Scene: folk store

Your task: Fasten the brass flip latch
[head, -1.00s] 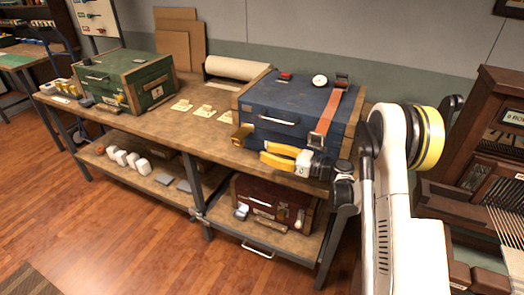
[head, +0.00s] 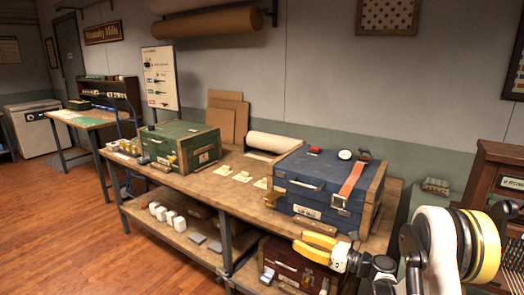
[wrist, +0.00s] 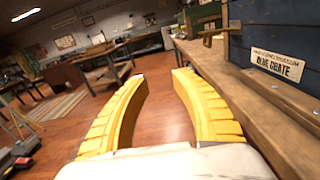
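The blue crate (head: 318,181) sits closed on the workbench, with a label that reads BLUE CRATE in the wrist view (wrist: 277,65). A brass piece (head: 279,187), which looks like the flip latch, sticks out at the crate's front left corner. In the wrist view the brass piece (wrist: 212,32) juts out to the left from the crate's edge. Whether it is fastened I cannot tell. My gripper (head: 300,244) is open and empty, in front of the bench and below the crate. In the wrist view its yellow fingers (wrist: 158,76) are apart, left of the bench edge.
A red strap (head: 353,179) with a buckle crosses the crate's right side. A green crate (head: 180,146), pale cards (head: 232,172) and a paper roll (head: 272,143) share the bench (head: 197,184). A dark red case (head: 291,267) is on the lower shelf. Floor at left is open.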

